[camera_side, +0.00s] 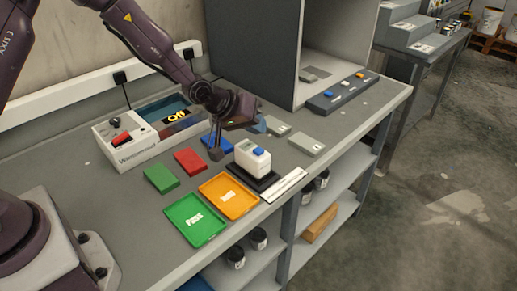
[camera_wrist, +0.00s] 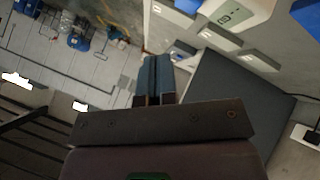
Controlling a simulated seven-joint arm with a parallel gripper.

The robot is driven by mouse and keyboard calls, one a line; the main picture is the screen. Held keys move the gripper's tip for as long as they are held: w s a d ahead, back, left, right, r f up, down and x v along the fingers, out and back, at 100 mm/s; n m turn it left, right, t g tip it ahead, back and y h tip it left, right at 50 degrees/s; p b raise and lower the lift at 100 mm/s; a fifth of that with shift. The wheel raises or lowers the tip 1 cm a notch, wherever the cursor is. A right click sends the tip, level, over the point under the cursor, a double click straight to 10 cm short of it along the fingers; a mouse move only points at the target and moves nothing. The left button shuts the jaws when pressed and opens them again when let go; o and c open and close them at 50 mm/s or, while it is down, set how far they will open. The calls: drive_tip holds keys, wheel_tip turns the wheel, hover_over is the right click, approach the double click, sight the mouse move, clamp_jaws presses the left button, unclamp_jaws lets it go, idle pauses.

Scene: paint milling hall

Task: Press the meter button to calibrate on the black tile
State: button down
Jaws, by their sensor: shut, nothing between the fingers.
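The meter (camera_side: 252,164) is a white block with a blue button (camera_side: 258,152) on its top. It stands upright on a flat black tile (camera_side: 267,184) near the bench's front edge. My gripper (camera_side: 215,154) is shut and empty. It points down to the left of the meter, apart from it, with its tips near a blue panel (camera_side: 217,144). In the wrist view my shut fingers (camera_wrist: 155,82) show at the centre. A pale body with a small display (camera_wrist: 232,14) shows at the top there; I cannot tell for sure that it is the meter.
A green tray (camera_side: 196,220) and an orange tray (camera_side: 229,196) lie left of the meter. Green (camera_side: 161,179) and red (camera_side: 190,161) panels lie behind them. A white viscometer box (camera_side: 128,139) stands at the back left. A grey booth (camera_side: 262,50) with a button strip (camera_side: 342,94) stands behind right.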

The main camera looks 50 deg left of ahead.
sight(256, 148)
drive_tip(key=shift+f, duration=1.4)
drive_tip(key=shift+f, duration=0.1)
idle(0.9)
drive_tip(key=shift+f, duration=0.3)
drive_tip(key=shift+f, duration=0.5)
idle(0.6)
drive_tip(key=shift+r, duration=0.95)
drive_tip(key=shift+r, duration=2.5)
